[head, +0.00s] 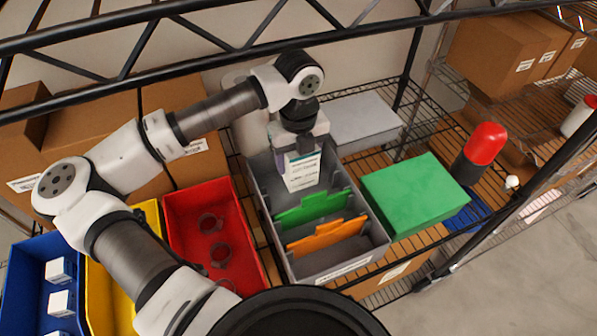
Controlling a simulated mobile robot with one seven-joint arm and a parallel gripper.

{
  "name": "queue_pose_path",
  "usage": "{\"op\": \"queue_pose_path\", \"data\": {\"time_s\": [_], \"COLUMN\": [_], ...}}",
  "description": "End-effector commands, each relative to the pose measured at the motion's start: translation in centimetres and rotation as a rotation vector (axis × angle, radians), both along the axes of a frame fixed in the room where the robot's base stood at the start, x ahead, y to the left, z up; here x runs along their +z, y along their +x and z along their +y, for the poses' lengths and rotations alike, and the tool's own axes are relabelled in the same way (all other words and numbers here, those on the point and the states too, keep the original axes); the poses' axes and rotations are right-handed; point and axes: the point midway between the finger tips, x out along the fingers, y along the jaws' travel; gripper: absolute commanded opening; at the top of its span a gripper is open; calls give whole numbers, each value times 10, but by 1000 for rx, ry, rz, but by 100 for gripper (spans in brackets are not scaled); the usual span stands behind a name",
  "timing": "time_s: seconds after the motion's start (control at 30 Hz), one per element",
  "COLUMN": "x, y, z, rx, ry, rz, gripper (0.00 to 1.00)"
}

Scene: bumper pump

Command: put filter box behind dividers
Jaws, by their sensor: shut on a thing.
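The filter box (303,172) is a white box with a teal-marked label. My gripper (301,150) is shut on it and holds it upright at the back part of a grey bin (378,243). The box's lower end is inside the bin, behind the green divider (313,208). An orange divider (327,236) stands nearer the bin's front. Whether the box touches the bin floor cannot be told. My fingertips are mostly hidden by the wrist and the box.
A red bin (182,215) with dark rings stands left of the grey bin, with yellow (151,215) and blue (22,270) bins beyond. A green box (415,193) sits close on the right. Dark shelf beams (180,65) cross above my arm.

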Motion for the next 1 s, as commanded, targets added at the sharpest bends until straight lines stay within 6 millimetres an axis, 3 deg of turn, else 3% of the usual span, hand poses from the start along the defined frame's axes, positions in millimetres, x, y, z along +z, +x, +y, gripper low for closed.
{"op": "queue_pose_path", "data": {"time_s": [0.43, 0.9, 0.93, 1.0], "x": [-50, -59, -58, -58], "y": [0, 0, 0, 0], "z": [0, 0, 0, 0], "rx": [0, 0, 0, 0], "ry": [-2, -1, -1, -1], "rz": [0, -3, -1, -1], "gripper": [25, 25, 64, 73]}}
